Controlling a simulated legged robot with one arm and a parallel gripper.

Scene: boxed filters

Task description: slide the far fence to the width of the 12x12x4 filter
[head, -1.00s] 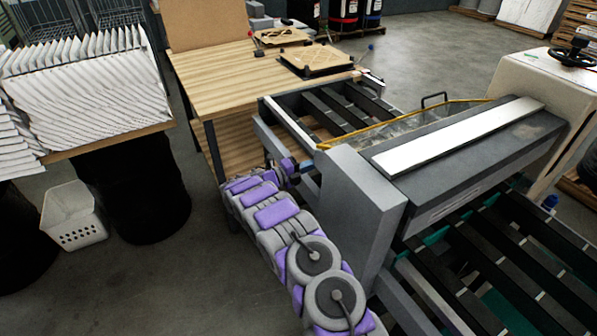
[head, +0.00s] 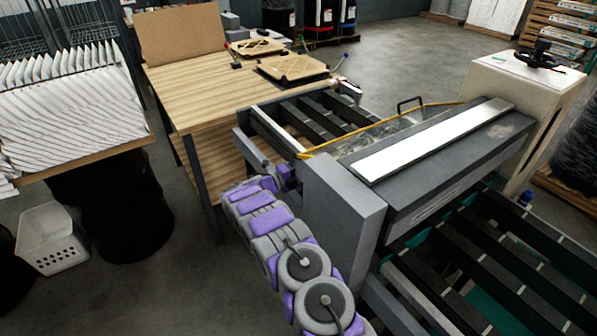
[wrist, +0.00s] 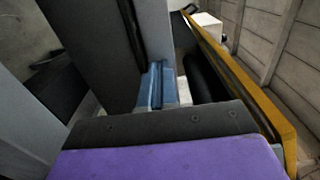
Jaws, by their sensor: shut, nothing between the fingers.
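The machine's infeed bed (head: 318,115) has dark slats and grey side rails. A light-edged rail (head: 275,130) runs along its left side; I cannot tell whether it is the far fence. Two brown-framed square filters (head: 290,68) (head: 257,46) lie on the wooden table behind; their sizes cannot be read. My arm reaches forward along the left of the machine, and my gripper (head: 287,178) is low beside the bed's near left corner, small and partly hidden. In the wrist view my gripper's blue fingers (wrist: 157,88) are shut and empty, close to a grey upright surface.
The wooden table (head: 190,95) stands behind left. White pleated filters (head: 70,105) and a white basket (head: 48,238) are at left.

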